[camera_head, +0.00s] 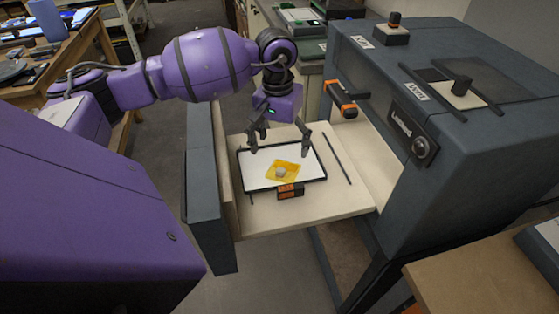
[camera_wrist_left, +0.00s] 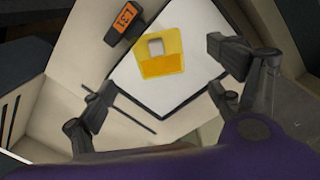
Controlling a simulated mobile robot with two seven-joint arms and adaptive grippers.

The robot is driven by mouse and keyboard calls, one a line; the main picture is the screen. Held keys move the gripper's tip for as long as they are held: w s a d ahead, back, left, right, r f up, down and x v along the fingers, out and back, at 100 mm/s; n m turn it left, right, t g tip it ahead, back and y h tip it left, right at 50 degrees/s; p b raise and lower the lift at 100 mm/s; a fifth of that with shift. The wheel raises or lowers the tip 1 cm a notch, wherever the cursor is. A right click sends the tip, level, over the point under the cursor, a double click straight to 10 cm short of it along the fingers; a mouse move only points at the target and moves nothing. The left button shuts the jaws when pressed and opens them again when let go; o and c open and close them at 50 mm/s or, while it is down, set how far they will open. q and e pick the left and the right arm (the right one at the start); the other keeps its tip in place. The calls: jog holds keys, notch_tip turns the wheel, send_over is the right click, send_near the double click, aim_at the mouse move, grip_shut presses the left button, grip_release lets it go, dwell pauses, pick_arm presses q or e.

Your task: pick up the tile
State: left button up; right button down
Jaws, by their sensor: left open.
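The tile (camera_head: 283,170) is yellow and orange with a small pale patch. It lies flat on a white sheet with a dark frame (camera_head: 256,163), near the front edge. The tile also shows in the left wrist view (camera_wrist_left: 161,52), uncovered. My left gripper (camera_head: 279,154) is open, its fingers spread above the framed sheet and behind the tile. Nothing is between its fingers. In the left wrist view my left gripper (camera_wrist_left: 150,112) has its fingers apart, with the tile beyond them. My right gripper is not in view.
The framed sheet lies on a pale drawer board (camera_head: 339,208) pulled from a dark kiln-like cabinet (camera_head: 470,150). An orange label block (camera_head: 291,191) sits at the frame's front. A thin dark rod (camera_head: 337,158) lies right of it. The grey drawer front (camera_head: 205,190) stands upright at left.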

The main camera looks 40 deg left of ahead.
aim_at(283, 164)
pick_arm(q)
jog(key=shift+s+d+f, duration=0.1)
jog(key=shift+f, duration=0.55)
jog(key=f+p, duration=0.1)
jog(key=f, duration=0.4)
jog(key=shift+d+f+p, duration=0.15)
jog(key=shift+d+p, duration=0.05)
jog(key=shift+p, duration=0.1)
jog(key=shift+f, duration=0.5)
jog(key=c, duration=1.2)
jog(key=shift+c, duration=0.2)
jog(key=shift+r, duration=0.45)
jog(key=shift+w+r, duration=0.2)
jog(key=shift+r, duration=0.9)
jog(key=s+d+r+b, duration=0.1)
jog(key=s+d+r, duration=0.5)
jog(key=s+r, duration=0.6)
jog(key=shift+s+r, duration=0.35)
jog(key=shift+r, duration=0.15)
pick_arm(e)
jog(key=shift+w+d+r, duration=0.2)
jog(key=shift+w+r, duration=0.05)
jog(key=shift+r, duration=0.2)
